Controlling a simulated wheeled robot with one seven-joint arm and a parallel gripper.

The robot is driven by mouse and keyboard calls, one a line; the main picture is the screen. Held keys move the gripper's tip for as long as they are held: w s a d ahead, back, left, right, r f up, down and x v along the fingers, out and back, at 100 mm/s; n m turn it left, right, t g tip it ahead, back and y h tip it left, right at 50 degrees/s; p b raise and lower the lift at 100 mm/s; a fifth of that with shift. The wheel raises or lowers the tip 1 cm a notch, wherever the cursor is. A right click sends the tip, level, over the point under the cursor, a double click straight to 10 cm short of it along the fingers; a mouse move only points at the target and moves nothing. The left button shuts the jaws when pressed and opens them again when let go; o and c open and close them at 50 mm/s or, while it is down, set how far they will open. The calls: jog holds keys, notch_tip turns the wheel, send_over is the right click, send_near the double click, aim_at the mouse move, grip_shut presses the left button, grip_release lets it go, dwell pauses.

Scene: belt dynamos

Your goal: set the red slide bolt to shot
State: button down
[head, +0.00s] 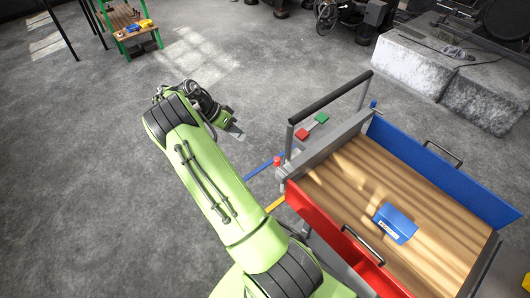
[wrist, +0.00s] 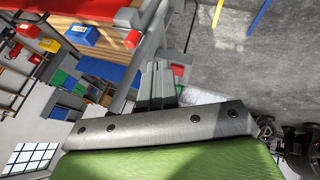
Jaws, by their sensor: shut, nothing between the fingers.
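A cart with a wooden bed has a red side panel (head: 325,237) and a blue side panel (head: 440,168). The red slide bolt shows as a small red knob (head: 277,161) at the cart's corner beside the red panel. In the wrist view a red knob (wrist: 132,39) sits on the grey frame, just beyond and left of my fingertips. Whether the bolt is shot or drawn cannot be told. My gripper (head: 237,130) is left of the cart's end in the head view, apart from the knob. Its fingers (wrist: 157,68) are shut and empty.
A black push handle (head: 331,97) rises over the cart's end, with red (head: 302,134) and green (head: 322,118) pads beside it. A blue knob (head: 373,104) marks the blue side. A blue box (head: 395,222) lies on the bed.

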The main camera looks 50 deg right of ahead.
jog(key=s+d+f+b, duration=0.2)
jog(key=s+d+f, duration=0.2)
jog(key=s+f, duration=0.3)
jog(key=shift+s+f, duration=0.4)
jog(key=shift+s, duration=0.3)
